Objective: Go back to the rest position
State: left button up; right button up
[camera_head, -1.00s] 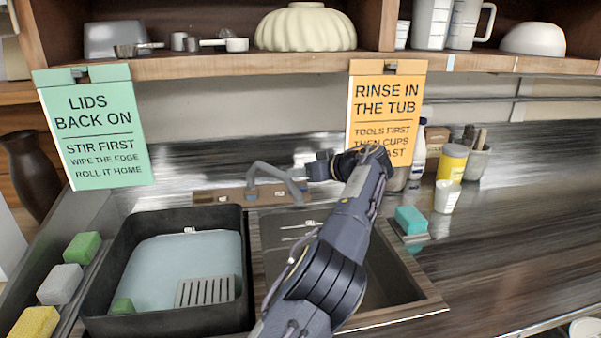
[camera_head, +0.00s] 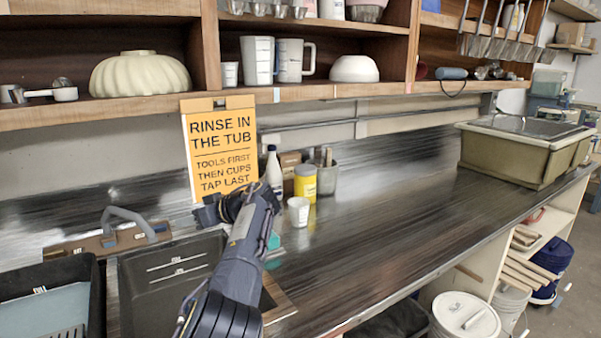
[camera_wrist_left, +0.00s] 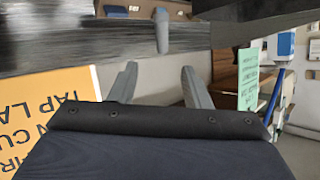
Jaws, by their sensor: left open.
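My left arm reaches up from the bottom of the head view. Its gripper (camera_head: 207,211) is over the counter by the sink, in front of the orange sign. In the left wrist view the two grey fingers (camera_wrist_left: 158,84) stand apart with nothing between them. My right gripper is in neither view.
The sink (camera_head: 165,268) and faucet (camera_head: 128,219) are at the left, with a dark tub (camera_head: 88,290) beside them. A white cup (camera_head: 298,211), yellow jar (camera_head: 305,182) and white bottle (camera_head: 273,172) stand near the gripper. The counter (camera_head: 420,215) is clear toward a large lidded bin (camera_head: 515,158).

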pick_arm(q)
jog(key=s+a+f+g+h, duration=0.2)
jog(key=s+a+f+h, duration=0.25)
jog(key=s+a, duration=0.5)
jog(key=s+a+f+m+h+p, duration=0.1)
jog(key=s+a+f+m+h, duration=0.15)
jog(key=s+h, duration=0.4)
jog(key=s+d+f+m+t+h, duration=0.1)
jog(key=s+d+m+h, duration=0.1)
jog(key=s+d, duration=0.4)
jog(key=s+d+f+m+t+h+p, duration=0.1)
jog(key=s+d+m, duration=0.2)
jog(key=s, duration=1.1)
jog(key=s+d+f+m+t+h, duration=0.1)
jog(key=s+d+f+m+h, duration=0.1)
jog(key=s+d, duration=0.7)
jog(key=shift+s+d+m+h, duration=0.3)
jog(key=shift+s+d+m, duration=0.1)
jog(key=shift+s, duration=0.35)
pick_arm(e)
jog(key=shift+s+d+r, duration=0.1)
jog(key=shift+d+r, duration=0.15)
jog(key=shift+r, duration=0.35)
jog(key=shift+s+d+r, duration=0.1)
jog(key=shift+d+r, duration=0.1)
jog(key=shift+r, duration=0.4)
